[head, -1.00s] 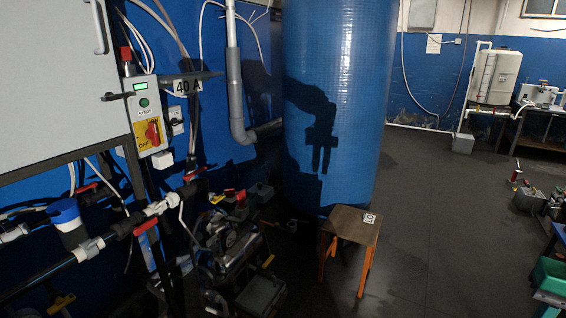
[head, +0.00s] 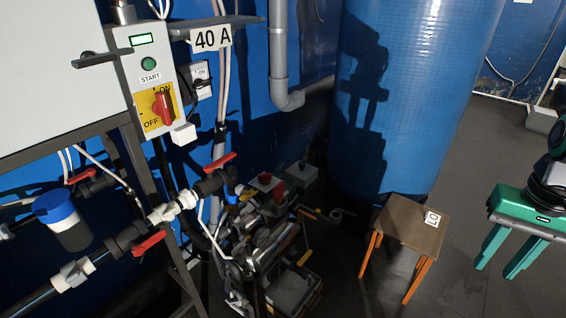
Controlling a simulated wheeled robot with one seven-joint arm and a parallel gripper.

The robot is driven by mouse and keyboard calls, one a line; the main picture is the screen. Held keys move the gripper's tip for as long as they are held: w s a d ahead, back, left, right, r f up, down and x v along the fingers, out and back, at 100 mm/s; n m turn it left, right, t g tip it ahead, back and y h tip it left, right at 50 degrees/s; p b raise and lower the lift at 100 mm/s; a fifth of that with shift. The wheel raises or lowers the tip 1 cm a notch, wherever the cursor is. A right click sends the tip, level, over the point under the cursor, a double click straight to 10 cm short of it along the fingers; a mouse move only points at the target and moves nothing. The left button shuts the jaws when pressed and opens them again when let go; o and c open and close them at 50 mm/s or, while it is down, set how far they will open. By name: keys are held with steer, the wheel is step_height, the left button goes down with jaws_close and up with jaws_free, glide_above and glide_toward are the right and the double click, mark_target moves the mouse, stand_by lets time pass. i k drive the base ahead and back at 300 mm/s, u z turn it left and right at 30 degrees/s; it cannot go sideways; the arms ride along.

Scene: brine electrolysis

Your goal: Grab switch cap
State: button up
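I cannot tell for sure which thing is the switch cap. A red rotary switch handle (head: 162,108) sits on a yellow ON/OFF plate (head: 147,124) on the grey control box at upper left. A small white block (head: 183,134) is at the box's lower right corner. A smaller grey switch box (head: 197,82) marked ON is to the right. A small white piece with dark marks (head: 432,218) lies on the wooden stool (head: 403,222). My gripper is not in view; an arm-shaped shadow falls on the blue tank.
The blue tank (head: 420,110) stands behind the stool. Pipes with red valve levers (head: 150,242) run along the lower left. Machinery (head: 270,235) crowds the floor at centre. A green bench-like stand (head: 525,212) is at right. Dark floor between stool and stand is clear.

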mark_target(302, 172)
steer(key=u, duration=0.1)
steer(key=i, duration=1.15)
steer(key=u, duration=0.05)
